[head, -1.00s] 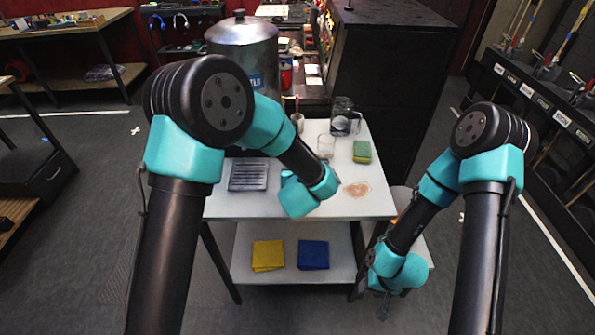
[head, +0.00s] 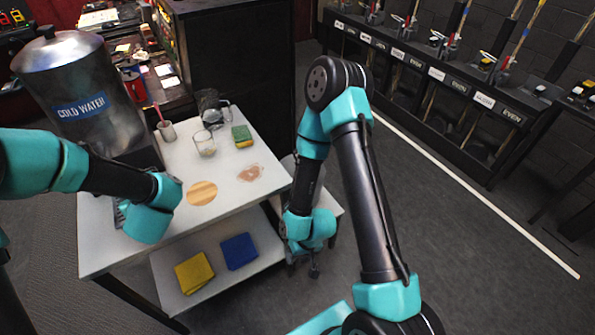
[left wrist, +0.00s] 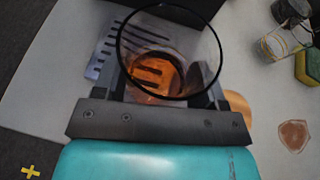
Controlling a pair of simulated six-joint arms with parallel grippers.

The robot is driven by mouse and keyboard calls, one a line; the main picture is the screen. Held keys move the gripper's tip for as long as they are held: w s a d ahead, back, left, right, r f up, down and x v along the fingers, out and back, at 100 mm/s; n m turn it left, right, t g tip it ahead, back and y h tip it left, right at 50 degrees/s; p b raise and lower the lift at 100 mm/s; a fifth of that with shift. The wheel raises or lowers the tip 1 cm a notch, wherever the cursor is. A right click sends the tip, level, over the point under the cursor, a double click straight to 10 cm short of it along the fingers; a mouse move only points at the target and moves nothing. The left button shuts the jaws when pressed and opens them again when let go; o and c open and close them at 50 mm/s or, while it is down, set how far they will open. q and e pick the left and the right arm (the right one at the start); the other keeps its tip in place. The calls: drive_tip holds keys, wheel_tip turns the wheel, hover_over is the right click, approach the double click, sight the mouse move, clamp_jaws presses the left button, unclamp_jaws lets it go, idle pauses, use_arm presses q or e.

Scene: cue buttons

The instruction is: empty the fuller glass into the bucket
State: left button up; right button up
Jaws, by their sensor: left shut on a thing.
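My left gripper (left wrist: 163,95) is shut on a clear glass (left wrist: 200,45) with amber liquid (left wrist: 154,72) in it. In the head view my left wrist hides this glass. A second glass (head: 205,145) stands at the back of the white table (head: 225,180), with a little pale content low in it; it also shows in the left wrist view (left wrist: 273,46). My right gripper (head: 314,270) hangs low by the table's right side, too small to read. I cannot make out a bucket for certain.
A round wooden coaster (head: 202,193), a brown spill (head: 250,173), a sponge (head: 242,136) and a dark jug (head: 211,108) are on the table. The cold water urn (head: 80,95) stands at left. A labelled tool rack (head: 450,80) is at right.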

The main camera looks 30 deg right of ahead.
use_arm(q)
drive_tip(key=s+a+r+n+y, duration=0.1)
drive_tip(key=s+a, duration=0.1)
drive_tip(key=a, duration=0.6)
drive_tip(key=shift+a+y, duration=0.3)
drive_tip(key=shift+a, duration=0.05)
drive_tip(key=shift+d, duration=0.1)
